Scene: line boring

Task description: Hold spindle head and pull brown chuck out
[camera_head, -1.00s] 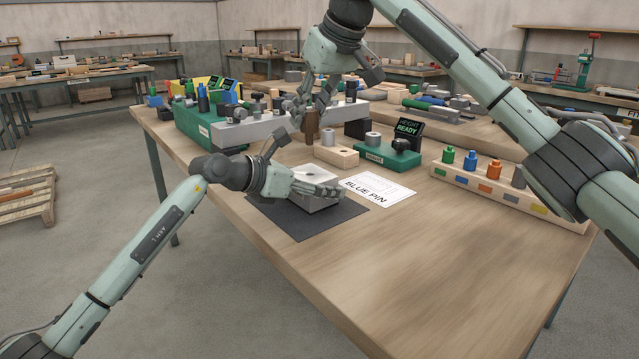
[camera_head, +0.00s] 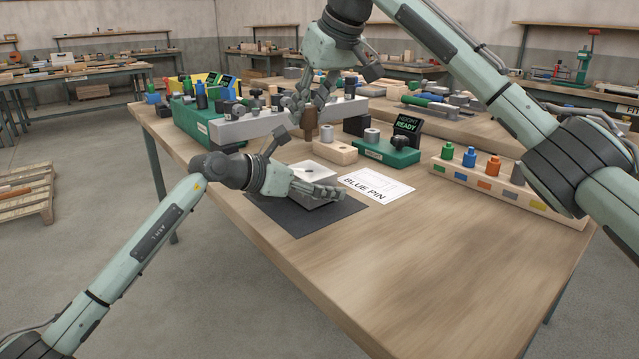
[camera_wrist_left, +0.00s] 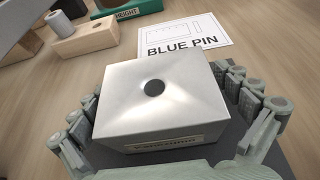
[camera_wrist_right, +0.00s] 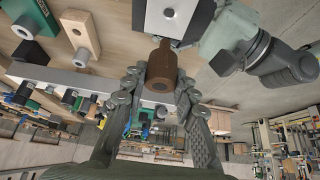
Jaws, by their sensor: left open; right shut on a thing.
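The brown chuck (camera_head: 310,121) is a brown cylinder held in my right gripper (camera_head: 309,104), in front of a long grey bar (camera_head: 250,126). In the right wrist view the chuck (camera_wrist_right: 161,72) sits between the closed fingers, with a dark hole in its near end. A grey metal block (camera_wrist_left: 160,106) with a round hole in its top is in the left wrist view. It lies on a dark mat (camera_head: 290,220). My left gripper (camera_head: 316,190) is open, with its fingers on both sides of this block. I cannot tell which part is the spindle head.
A wooden block (camera_head: 335,152) and a green fixture (camera_head: 388,154) with a small display stand behind. A "BLUE PIN" sheet (camera_head: 376,187) lies beside the mat. A wooden rack of coloured pegs (camera_head: 500,185) is at right. The table's front is clear.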

